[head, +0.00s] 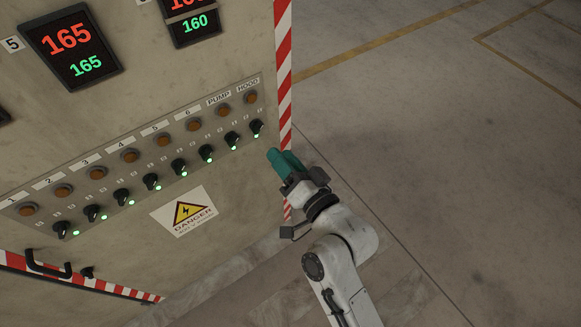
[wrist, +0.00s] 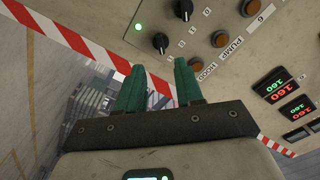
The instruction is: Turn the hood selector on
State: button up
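The hood selector (head: 257,127) is a small black knob at the right end of the panel's selector row, with a lit green light just below it. Its exact pointing direction is too small to tell. In the wrist view the hood selector (wrist: 160,43) is beyond the fingertips, near the striped edge. The HOOD label (head: 248,86) is above an unlit amber lamp (head: 251,97). My gripper (head: 283,160), with teal fingers, is below and right of the selector, apart from it. In the wrist view its fingers (wrist: 159,66) are spread, with nothing between them.
The pump selector (head: 232,140) is close on the left, with several more knobs beyond it. A red-and-white striped edge (head: 284,75) bounds the cabinet on the right. A danger sign (head: 186,212) is below the row. The floor (head: 450,150) to the right is clear.

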jog(key=shift+v, duration=1.25)
jog(key=s+d+f+n+g+h, duration=0.2)
jog(key=s+d+f+g+h, duration=0.25)
jog(key=d+f, duration=0.45)
jog(key=s+d+f+g+h+p, duration=0.2)
jog(key=s+d+g+h, duration=0.3)
jog(key=s+d, duration=1.2)
jog(key=s+f+g, duration=0.1)
jog(key=s+g, duration=0.3)
jog(key=shift+d+h, duration=0.35)
jog(key=shift+d, duration=0.05)
jog(key=shift+s+g, duration=0.1)
jog(key=shift+g, duration=0.15)
